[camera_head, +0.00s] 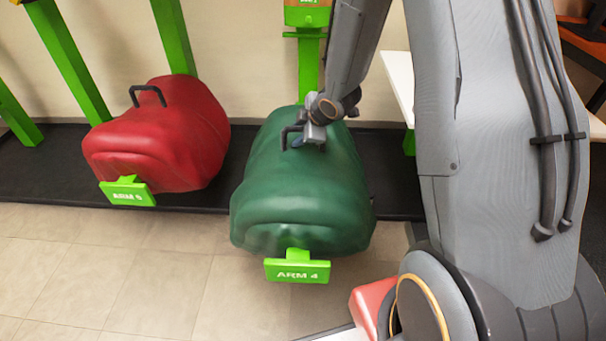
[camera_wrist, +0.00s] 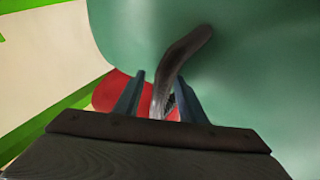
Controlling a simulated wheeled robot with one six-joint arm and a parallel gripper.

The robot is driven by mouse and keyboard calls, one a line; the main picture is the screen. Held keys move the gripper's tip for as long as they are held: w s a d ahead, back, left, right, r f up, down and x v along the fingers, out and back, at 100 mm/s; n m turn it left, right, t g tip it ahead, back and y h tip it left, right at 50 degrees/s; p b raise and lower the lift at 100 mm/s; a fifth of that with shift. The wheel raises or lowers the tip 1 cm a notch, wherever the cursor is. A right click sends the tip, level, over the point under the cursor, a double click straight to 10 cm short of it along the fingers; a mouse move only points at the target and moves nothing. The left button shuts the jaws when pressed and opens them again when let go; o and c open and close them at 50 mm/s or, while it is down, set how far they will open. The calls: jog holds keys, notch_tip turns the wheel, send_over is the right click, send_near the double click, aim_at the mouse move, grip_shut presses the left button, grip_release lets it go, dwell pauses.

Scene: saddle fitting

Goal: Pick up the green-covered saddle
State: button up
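The green-covered saddle (camera_head: 300,195) hangs on a green arm with the sign ARM 4 (camera_head: 297,271). A dark handle (camera_head: 288,133) stands up from its top. My gripper (camera_head: 302,141) is at the top of the saddle, at the handle. In the wrist view the green cover (camera_wrist: 255,70) fills much of the picture, and the handle (camera_wrist: 188,48) runs down between the fingers of my gripper (camera_wrist: 161,78). The fingers are apart, with a gap visible on both sides of the handle. The handle's lower end is partly hidden by the gripper body.
A red-covered saddle (camera_head: 160,140) hangs to the left on the arm signed ARM 5 (camera_head: 127,192). Green posts (camera_head: 65,60) stand along the wall. A black mat (camera_head: 40,165) lies below. A white table (camera_head: 400,85) is to the right. Tiled floor (camera_head: 120,270) is open in front.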

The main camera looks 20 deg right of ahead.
jog(key=shift+w+f, duration=0.2)
jog(key=shift+f, duration=0.05)
grip_shut()
jog(key=shift+s, duration=0.1)
dwell(1.1)
jog(key=shift+r, duration=0.1)
